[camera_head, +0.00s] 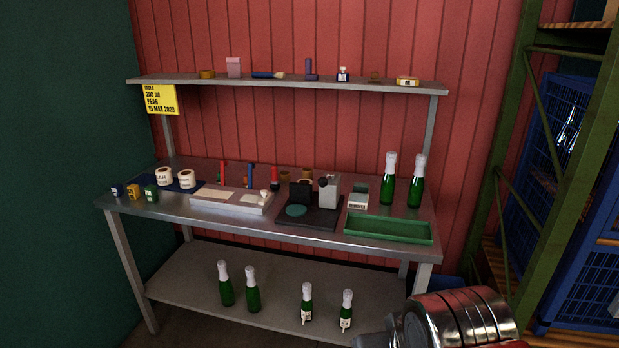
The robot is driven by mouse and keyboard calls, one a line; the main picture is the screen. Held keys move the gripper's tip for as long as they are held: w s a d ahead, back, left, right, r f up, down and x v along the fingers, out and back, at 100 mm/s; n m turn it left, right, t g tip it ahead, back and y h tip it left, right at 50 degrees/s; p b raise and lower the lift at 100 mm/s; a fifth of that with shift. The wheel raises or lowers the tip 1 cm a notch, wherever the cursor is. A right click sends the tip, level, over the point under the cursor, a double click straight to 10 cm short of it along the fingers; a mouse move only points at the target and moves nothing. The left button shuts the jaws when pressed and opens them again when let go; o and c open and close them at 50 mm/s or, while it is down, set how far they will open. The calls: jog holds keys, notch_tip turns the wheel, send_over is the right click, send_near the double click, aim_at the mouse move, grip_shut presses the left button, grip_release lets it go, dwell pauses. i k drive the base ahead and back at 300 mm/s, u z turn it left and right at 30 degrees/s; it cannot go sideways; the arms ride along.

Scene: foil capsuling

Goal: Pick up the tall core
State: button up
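I cannot tell for certain which thing is the tall core. Slim upright pieces stand at the back of the metal workbench (165,212): a red one (222,174), a blue one (250,175) and a shorter red one with a dark base (274,180). Two small brown round pieces stand right of them, a left one (285,176) and a right one (306,173) partly hidden behind a dark device (300,193). A metallic part of my arm shows at the bottom right, in front of the bench. My gripper's fingers are not visible.
Two green bottles (388,184) stand at the bench's back right, behind an empty green tray (388,228). A pale board (222,201) lies mid-bench. The lower shelf (185,280) holds several bottles; the upper shelf (290,82) holds small items. A green rack post (510,145) stands right.

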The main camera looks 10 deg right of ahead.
aim_at(307, 176)
jog(key=u, duration=0.45)
jog(key=i, duration=1.35)
jog(key=u, duration=0.25)
jog(key=i, duration=1.3)
jog(key=u, duration=0.25)
